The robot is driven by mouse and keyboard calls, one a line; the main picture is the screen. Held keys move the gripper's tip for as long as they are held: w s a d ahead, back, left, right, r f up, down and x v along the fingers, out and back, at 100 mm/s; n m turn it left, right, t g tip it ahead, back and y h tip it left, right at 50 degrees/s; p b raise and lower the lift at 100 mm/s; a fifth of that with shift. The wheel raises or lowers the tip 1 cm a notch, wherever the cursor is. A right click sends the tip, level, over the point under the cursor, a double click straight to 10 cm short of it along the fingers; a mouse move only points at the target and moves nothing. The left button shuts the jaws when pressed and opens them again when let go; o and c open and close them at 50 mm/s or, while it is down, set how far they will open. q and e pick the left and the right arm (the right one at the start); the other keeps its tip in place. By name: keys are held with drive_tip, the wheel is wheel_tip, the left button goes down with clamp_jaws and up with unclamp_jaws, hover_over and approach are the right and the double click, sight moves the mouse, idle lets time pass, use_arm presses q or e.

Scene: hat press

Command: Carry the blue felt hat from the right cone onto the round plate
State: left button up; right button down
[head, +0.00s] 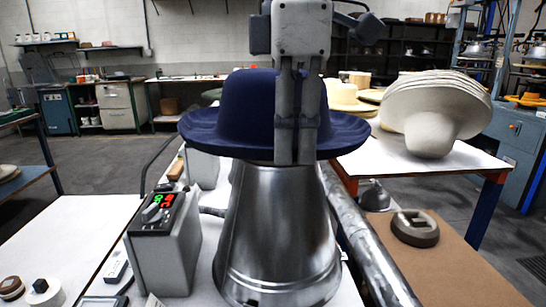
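The blue felt hat (235,110) sits upright over the top of a large metal cone (275,235), its brim spreading to both sides. My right gripper (296,161) hangs in front of the hat with its fingers pointing down. The two fingers are close together with a narrow gap, and they overlap the crown and front brim. Their tips reach about the brim's lower edge. I cannot tell whether they grip the felt. They hide part of the hat's middle. My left gripper is not in view. I cannot make out a round plate for certain.
A grey control box (165,245) with a lit display stands left of the cone. A metal tube (360,235) runs along its right. A stack of pale hats (435,105) stands on the white table at right. A brown ring (415,228) lies on the brown board below.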

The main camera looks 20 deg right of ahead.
drive_tip(key=shift+r, duration=1.95)
